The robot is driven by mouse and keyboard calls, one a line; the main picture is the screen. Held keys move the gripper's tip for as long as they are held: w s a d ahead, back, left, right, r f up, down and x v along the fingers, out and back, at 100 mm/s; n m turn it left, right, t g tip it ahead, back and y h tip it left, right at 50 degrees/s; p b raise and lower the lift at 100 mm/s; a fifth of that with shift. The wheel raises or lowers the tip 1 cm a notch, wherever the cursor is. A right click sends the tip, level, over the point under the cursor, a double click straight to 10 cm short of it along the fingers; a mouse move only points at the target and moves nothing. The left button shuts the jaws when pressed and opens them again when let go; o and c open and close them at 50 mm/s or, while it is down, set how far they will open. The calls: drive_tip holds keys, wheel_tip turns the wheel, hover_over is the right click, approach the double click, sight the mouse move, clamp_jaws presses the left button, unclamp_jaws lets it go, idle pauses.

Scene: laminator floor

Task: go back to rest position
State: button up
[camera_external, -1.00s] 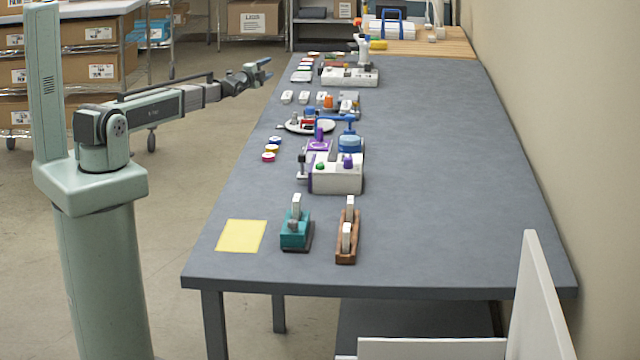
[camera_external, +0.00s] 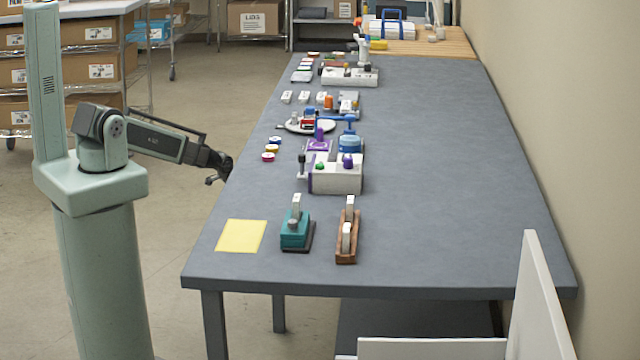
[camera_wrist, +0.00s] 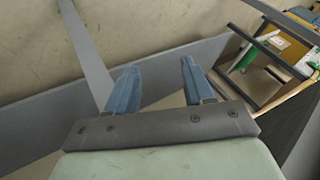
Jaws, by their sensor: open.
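My gripper (camera_external: 212,178) is at the end of my arm, just off the left edge of the grey table (camera_external: 440,200) in the external view. It points downward and away from the objects on the table. In the wrist view my gripper (camera_wrist: 158,88) shows two blue fingers spread apart with nothing between them. The floor (camera_wrist: 150,35) and a grey strip, perhaps part of the table, show beyond the fingers.
A yellow sheet (camera_external: 241,236), a teal device (camera_external: 294,232) and a brown-based device (camera_external: 346,245) are on the near table. A white box-like device (camera_external: 336,175) and several small items stand behind them. Shelves with cardboard boxes (camera_external: 90,70) are behind my arm.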

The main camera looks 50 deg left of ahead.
drive_tip(key=s+d+f+n+g+h, duration=0.1)
drive_tip(key=s+d+f+g, duration=0.1)
drive_tip(key=s+d+f, duration=0.35)
drive_tip(key=s+d+f+n+g, duration=0.1)
drive_tip(key=s+d+f+g, duration=0.15)
drive_tip(key=s, duration=0.55)
drive_tip(key=s+d+f+n+g, duration=0.1)
drive_tip(key=s+d+g, duration=0.1)
drive_tip(key=s, duration=0.7)
drive_tip(key=s+d+f+n+g+h, duration=0.1)
drive_tip(key=s+d+f+g, duration=0.1)
drive_tip(key=s, duration=0.8)
drive_tip(key=s+d+f+n+g, duration=0.1)
drive_tip(key=s+d+g, duration=0.3)
drive_tip(key=s, duration=0.6)
drive_tip(key=shift+s+d+f+n+g+h, duration=0.15)
drive_tip(key=shift+f+n+g+h, duration=0.15)
drive_tip(key=shift+n+g, duration=0.4)
